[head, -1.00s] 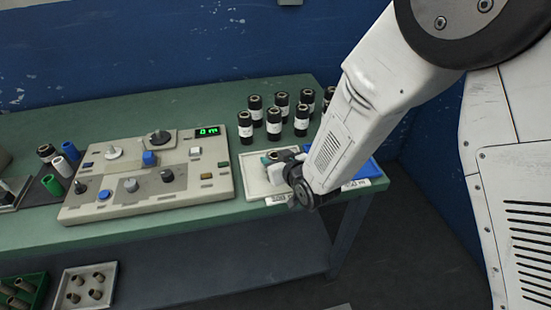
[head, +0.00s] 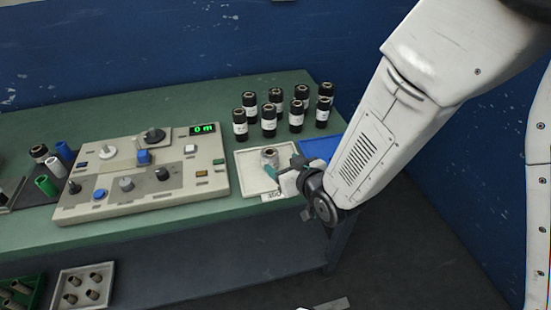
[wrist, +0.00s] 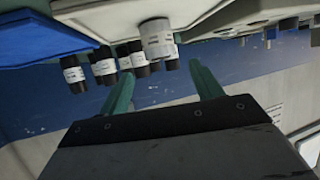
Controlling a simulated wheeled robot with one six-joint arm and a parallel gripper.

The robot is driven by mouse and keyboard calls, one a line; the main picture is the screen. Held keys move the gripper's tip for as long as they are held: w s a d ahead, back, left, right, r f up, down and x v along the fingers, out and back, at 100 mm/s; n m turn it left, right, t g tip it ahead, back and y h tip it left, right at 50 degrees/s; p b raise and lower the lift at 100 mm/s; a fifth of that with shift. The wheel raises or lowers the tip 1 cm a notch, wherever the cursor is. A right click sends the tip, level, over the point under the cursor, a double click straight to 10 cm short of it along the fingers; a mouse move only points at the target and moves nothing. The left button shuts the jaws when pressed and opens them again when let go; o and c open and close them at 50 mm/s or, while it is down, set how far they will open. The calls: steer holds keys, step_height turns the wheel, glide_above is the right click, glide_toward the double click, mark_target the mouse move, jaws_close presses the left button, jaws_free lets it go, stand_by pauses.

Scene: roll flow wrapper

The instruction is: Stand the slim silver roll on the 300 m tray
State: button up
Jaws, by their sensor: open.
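The slim silver roll (head: 269,158) stands upright on the pale tray (head: 245,163) at the right end of the bench. In the wrist view, which is upside down, the roll (wrist: 158,42) shows beyond the fingertips, in front of dark-capped rolls. My gripper (head: 281,166) is open, with its teal fingers on the near right side of the roll. In the wrist view the open gripper (wrist: 162,82) has nothing between its fingers. The label on the tray's front edge is partly covered and I cannot read it surely.
A blue tray (head: 318,148) lies right of the pale tray, partly behind my arm. Several black-capped rolls (head: 268,121) stand behind the trays. A control panel (head: 140,180) with a green display reading 0 m is on the left. The bench's right edge is close.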

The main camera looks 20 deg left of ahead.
steer(key=shift+v, duration=1.75)
steer(key=d+r+m+g+h, duration=0.1)
steer(key=d+r+m+h, duration=0.4)
steer(key=d, duration=0.7)
steer(key=d+r+g+h, duration=0.2)
steer(key=d+r, duration=0.5)
steer(key=d, duration=0.5)
steer(key=s+d+r+m+g+h, duration=0.1)
steer(key=s+d+r+m+g, duration=0.1)
steer(key=s+d, duration=0.4)
steer(key=s+d+r+m+g+h, duration=0.1)
steer(key=s+d+r, duration=0.4)
steer(key=s, duration=0.8)
steer(key=shift+s+d+r+m+g+h, duration=0.35)
steer(key=shift+d+m+g, duration=0.25)
steer(key=shift+d+g, duration=0.55)
